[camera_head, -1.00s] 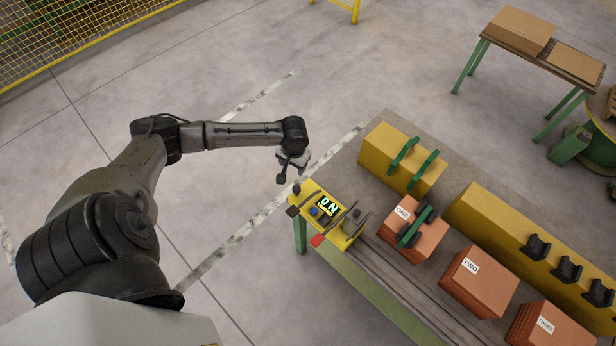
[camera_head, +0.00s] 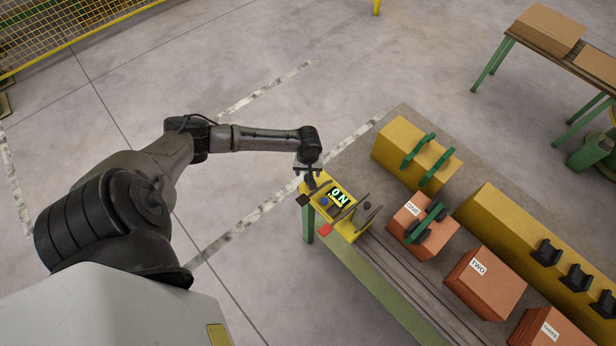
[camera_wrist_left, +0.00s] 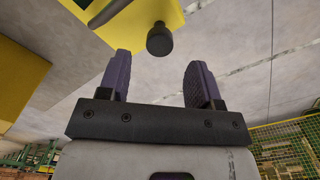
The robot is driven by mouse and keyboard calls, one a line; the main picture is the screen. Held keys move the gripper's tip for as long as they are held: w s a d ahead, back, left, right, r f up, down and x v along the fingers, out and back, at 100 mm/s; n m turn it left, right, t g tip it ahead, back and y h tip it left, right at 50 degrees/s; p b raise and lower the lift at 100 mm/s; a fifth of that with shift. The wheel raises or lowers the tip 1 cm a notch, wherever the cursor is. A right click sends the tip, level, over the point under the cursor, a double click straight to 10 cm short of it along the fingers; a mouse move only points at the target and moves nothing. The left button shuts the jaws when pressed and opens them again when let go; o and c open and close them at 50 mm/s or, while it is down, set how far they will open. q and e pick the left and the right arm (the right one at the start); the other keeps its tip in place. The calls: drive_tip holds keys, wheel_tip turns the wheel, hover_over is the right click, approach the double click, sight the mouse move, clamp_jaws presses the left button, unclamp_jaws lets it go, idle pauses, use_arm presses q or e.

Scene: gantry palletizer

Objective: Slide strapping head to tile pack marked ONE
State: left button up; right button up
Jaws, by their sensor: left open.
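The yellow strapping head (camera_head: 356,232), with a lit ON display (camera_head: 339,196), sits at the left end of the bench's rails. A dark round knob (camera_wrist_left: 159,39) on its yellow body (camera_wrist_left: 150,12) shows in the left wrist view, ahead of and roughly between my fingers. My left gripper (camera_head: 311,183) is open, at the strapping head's far left end; its purple-grey fingers (camera_wrist_left: 157,75) hold nothing, and contact cannot be told. The tile pack marked ONE (camera_head: 408,227) is a reddish stack right of the strapping head, with a green and black piece on top. My right gripper is out of view.
Tile packs TWO (camera_head: 486,284) and THREE (camera_head: 545,328) stand farther right along the bench (camera_head: 372,160). Yellow blocks, one with green brackets (camera_head: 418,152) and one with black holders (camera_head: 546,252), line the back. A side table with cardboard (camera_head: 548,30) stands clear at upper right.

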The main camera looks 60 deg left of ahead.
sight(308, 177)
use_arm(q)
drive_tip(key=shift+f, duration=2.55)
clamp_jaws()
